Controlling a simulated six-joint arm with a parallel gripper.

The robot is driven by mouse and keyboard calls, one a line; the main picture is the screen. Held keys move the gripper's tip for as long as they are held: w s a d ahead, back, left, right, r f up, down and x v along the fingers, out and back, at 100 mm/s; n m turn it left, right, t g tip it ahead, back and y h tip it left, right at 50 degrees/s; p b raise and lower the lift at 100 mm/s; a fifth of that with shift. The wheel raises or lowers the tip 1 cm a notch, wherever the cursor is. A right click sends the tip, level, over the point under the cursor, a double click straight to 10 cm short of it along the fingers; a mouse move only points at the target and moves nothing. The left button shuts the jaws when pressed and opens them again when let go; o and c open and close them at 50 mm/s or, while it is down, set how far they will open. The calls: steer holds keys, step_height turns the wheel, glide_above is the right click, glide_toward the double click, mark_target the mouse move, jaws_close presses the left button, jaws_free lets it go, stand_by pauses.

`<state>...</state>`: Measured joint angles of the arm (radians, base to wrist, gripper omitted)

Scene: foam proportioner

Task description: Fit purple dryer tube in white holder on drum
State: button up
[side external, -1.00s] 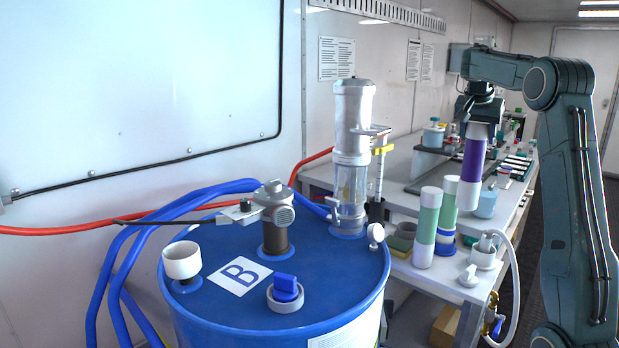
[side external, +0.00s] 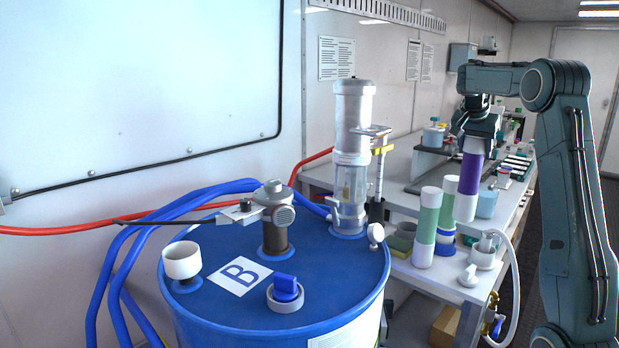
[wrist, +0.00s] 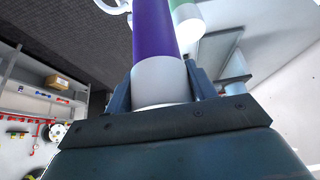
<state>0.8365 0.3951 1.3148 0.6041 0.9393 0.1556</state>
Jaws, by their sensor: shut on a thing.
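The purple dryer tube (side external: 469,172) has white ends and hangs nearly upright, tilted slightly, in my gripper (side external: 476,138), over the bench at the right. My gripper is shut on its upper white end. In the wrist view the purple tube (wrist: 155,32) runs away from my gripper (wrist: 163,88), with its white end between the fingers. The white holder (side external: 182,262) is an open cup at the left of the top of the blue drum (side external: 225,312). The held tube is well apart from it, to its right.
Two green tubes with white ends, a front one (side external: 427,228) and one behind it (side external: 447,205), stand on the bench beside the held tube. On the drum stand a tall clear-and-white cylinder (side external: 352,150), a pump fitting (side external: 275,215) and a blue cap (side external: 286,288). Blue hoses (side external: 113,265) run left.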

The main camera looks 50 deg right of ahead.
mark_target(468, 186)
step_height(468, 186, down, 11)
steer(key=shift+f, duration=0.3)
steer(key=shift+f, duration=2.05)
steer(key=o, duration=1.6)
steer(key=shift+f, duration=0.15)
steer(key=shift+o, duration=0.2)
